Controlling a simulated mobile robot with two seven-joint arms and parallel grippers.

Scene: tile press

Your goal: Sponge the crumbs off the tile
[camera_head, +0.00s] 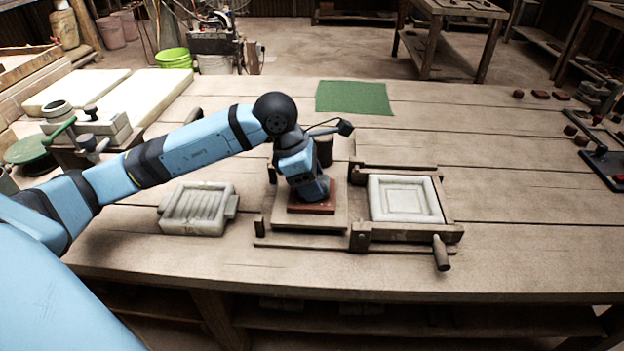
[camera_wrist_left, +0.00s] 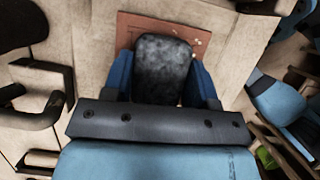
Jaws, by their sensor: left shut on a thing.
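The reddish-brown square tile (camera_head: 331,193) lies flat on the wooden board of the press. It also shows in the left wrist view (camera_wrist_left: 135,28), where several small pale crumbs (camera_wrist_left: 198,42) are on its right part. My left gripper (camera_head: 312,200) points down over the tile. In the wrist view its blue fingers (camera_wrist_left: 163,84) are shut on a dark grey, mottled sponge (camera_wrist_left: 163,58). The sponge covers the middle of the tile; I cannot tell whether it touches it. The head view hides the sponge behind the gripper. My right gripper is not in view.
Right of the tile, a pale square mould (camera_head: 404,199) sits in a wooden frame with a handle (camera_head: 441,253) at its front. A pale ribbed block (camera_head: 198,208) is to the left. A green cloth (camera_head: 353,97) lies behind. The table's right middle is clear.

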